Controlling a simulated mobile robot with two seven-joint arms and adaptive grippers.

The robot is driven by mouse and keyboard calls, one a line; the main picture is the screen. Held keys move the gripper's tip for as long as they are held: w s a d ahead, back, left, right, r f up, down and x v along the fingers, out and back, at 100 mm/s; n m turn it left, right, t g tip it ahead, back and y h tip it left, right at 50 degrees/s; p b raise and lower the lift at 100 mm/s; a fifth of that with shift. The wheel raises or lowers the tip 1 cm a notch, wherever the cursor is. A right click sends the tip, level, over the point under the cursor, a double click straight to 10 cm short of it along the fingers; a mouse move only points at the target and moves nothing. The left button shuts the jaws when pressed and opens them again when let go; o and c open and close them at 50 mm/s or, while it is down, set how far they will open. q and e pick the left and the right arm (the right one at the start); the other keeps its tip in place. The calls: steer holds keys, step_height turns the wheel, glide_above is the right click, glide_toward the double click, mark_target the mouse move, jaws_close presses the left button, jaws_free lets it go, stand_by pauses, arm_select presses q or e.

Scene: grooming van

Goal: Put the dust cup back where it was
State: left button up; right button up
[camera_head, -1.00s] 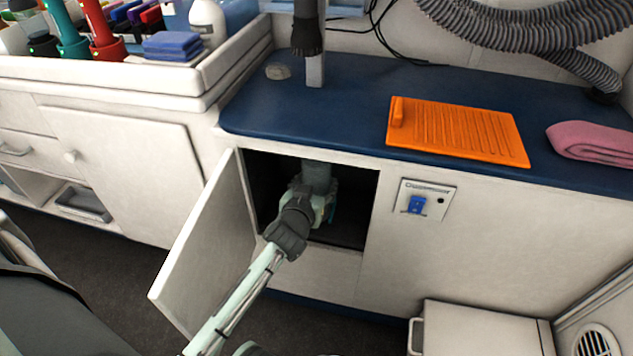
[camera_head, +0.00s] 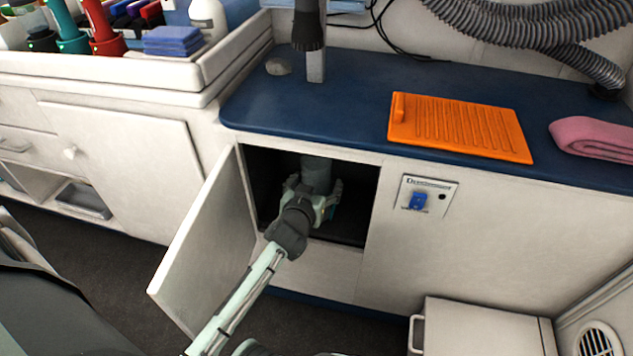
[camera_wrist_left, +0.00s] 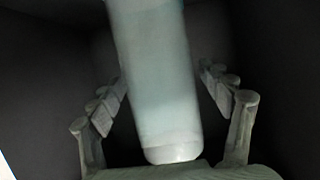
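The dust cup (camera_head: 317,175), a grey-blue cylinder, stands inside the open cabinet (camera_head: 262,190) under the blue counter. My left gripper (camera_head: 314,192) reaches into the cabinet around its lower part. In the left wrist view the cup (camera_wrist_left: 158,85) is pale and smooth with a lighter rounded end, between the two fingers of the gripper (camera_wrist_left: 164,78). Dark gaps show between both fingers and the cup, so the gripper looks open. The cup's far side and the contact below it are hidden. My right gripper is not in view.
The cabinet door (camera_head: 205,245) is swung open to the left of my arm. A panel with a blue switch (camera_head: 417,202) is right of the opening. On the counter (camera_head: 350,115) lie an orange mat (camera_head: 460,128) and a pink towel (camera_head: 595,140). A white box (camera_head: 480,328) stands at lower right.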

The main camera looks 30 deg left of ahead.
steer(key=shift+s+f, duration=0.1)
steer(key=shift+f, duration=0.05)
arm_select(q)
steer(key=shift+r, duration=0.35)
steer(key=shift+r+p, duration=0.45)
steer(key=shift+p, duration=0.1)
steer(key=v, duration=1.1)
steer(key=shift+s, duration=0.45)
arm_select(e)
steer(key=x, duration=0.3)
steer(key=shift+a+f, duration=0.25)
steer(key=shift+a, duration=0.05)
arm_select(q)
steer(key=shift+c, duration=0.5)
